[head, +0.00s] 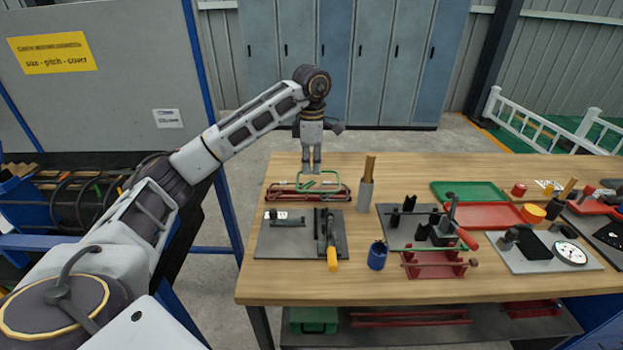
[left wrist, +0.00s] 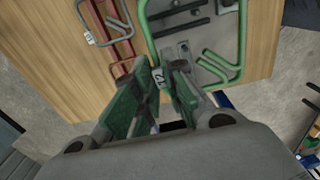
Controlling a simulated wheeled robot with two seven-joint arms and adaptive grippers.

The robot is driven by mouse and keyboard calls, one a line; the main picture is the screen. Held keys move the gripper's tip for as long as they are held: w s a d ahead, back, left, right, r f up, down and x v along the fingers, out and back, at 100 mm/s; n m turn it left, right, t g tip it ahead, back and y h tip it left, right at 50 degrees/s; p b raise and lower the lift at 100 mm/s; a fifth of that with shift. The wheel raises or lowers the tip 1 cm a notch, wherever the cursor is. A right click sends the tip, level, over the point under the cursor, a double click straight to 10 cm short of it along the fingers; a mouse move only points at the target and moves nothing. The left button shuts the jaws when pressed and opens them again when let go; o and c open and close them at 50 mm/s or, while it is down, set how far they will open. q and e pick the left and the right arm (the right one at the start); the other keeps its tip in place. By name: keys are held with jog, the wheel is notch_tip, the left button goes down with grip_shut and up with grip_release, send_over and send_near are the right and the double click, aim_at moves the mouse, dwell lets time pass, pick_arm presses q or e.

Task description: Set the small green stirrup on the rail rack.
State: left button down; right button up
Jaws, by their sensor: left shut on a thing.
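My left gripper (head: 312,172) hangs down at the far left part of the workbench, shut on the green stirrup (head: 320,187). In the left wrist view its fingers (left wrist: 161,85) pinch the stirrup near a corner, by a small tag reading 12. The stirrup (left wrist: 241,40) is a rounded green loop with hooked ends. The red rail rack (head: 308,195) lies under or just in front of it in the head view; I cannot tell whether they touch. In the left wrist view the rack's rails (left wrist: 122,45) are left of the green loop, with a grey tagged stirrup across them. My right gripper is not in view.
A dark plate (head: 300,243) with black bars and a yellow-handled tool lies nearer. A wooden-handled tool in a grey holder (head: 366,190) stands right of the rack. A blue cup (head: 377,255) and a red fixture (head: 433,264) are farther right. Bare wood lies behind the rack.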

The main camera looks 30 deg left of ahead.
pick_arm(q)
notch_tip(320, 180, up, 2)
jog(key=shift+r, duration=0.1)
jog(key=shift+r+p, duration=0.35)
jog(key=shift+r, duration=0.25)
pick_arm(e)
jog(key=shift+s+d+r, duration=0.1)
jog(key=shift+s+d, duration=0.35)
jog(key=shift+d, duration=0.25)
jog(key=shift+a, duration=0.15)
